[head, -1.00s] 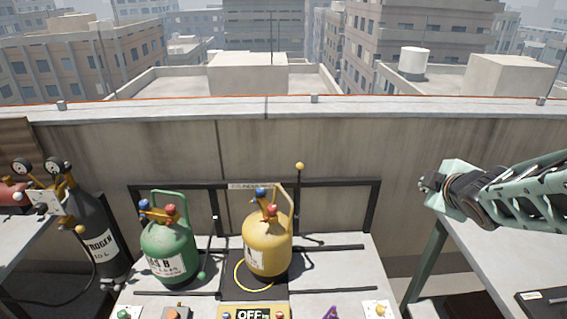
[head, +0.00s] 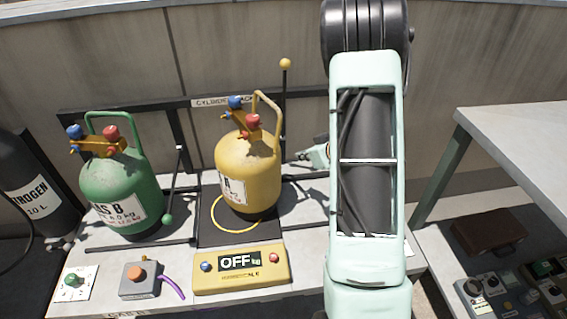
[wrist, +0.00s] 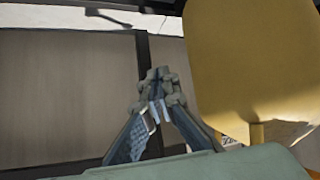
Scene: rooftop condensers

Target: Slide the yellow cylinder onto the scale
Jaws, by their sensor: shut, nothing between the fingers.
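The yellow cylinder (head: 248,172) stands upright at the middle of the bench, with a blue and a red valve on top. Its base is over the dark scale plate (head: 209,231), back and right of the visible arc of a yellow ring; whether it sits fully on the plate I cannot tell. The scale's yellow panel (head: 241,287) reads OFF. My gripper (head: 305,154) is just right of the cylinder, partly hidden by my arm. In the wrist view my gripper (wrist: 156,92) is shut and empty, with the cylinder (wrist: 245,65) close on the right; contact is unclear.
A green cylinder (head: 122,195) stands at the left, before a black rack (head: 190,135) with a yellow-knobbed rod (head: 285,64). A grey box with an orange button (head: 138,279) and a green-knobbed plate (head: 74,283) lie at the front left. A second table (head: 530,135) stands right.

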